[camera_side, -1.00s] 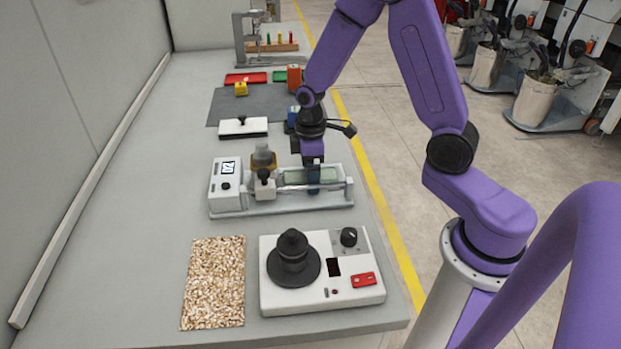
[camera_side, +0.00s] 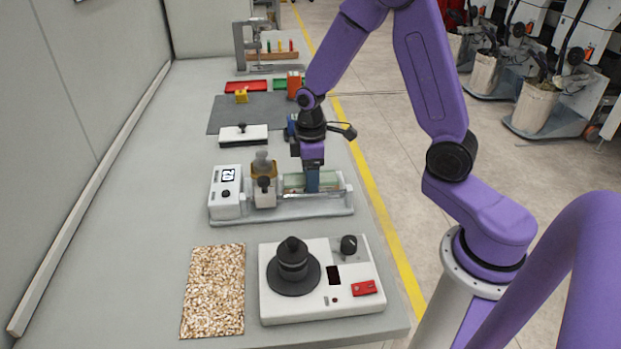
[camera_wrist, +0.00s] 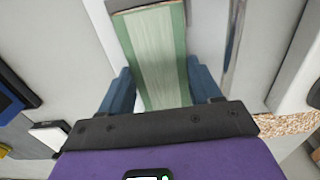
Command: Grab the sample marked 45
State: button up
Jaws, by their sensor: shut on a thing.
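A pale green, wood-grained sample strip with darker green edges (camera_wrist: 160,62) lies between my two blue fingers in the wrist view. My gripper (camera_wrist: 161,90) is shut on its sides. In the side view my gripper (camera_side: 312,182) points down at the right half of the white roller coater (camera_side: 240,209), and the green strip (camera_side: 294,181) shows behind its bar. I cannot read a 45 on the strip, and my fingers hide part of it. I cannot tell whether it is clear of the bed.
A black-knobbed white device (camera_side: 340,302) and a speckled board (camera_side: 213,290) lie in front. A black-handled white block (camera_side: 243,134) and a grey mat (camera_side: 228,115) lie behind. The counter's left side is clear.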

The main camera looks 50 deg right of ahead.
jog(key=s+r, duration=1.1)
jog(key=s, duration=0.3)
jog(key=shift+a+r, duration=0.25)
jog(key=shift+r, duration=0.1)
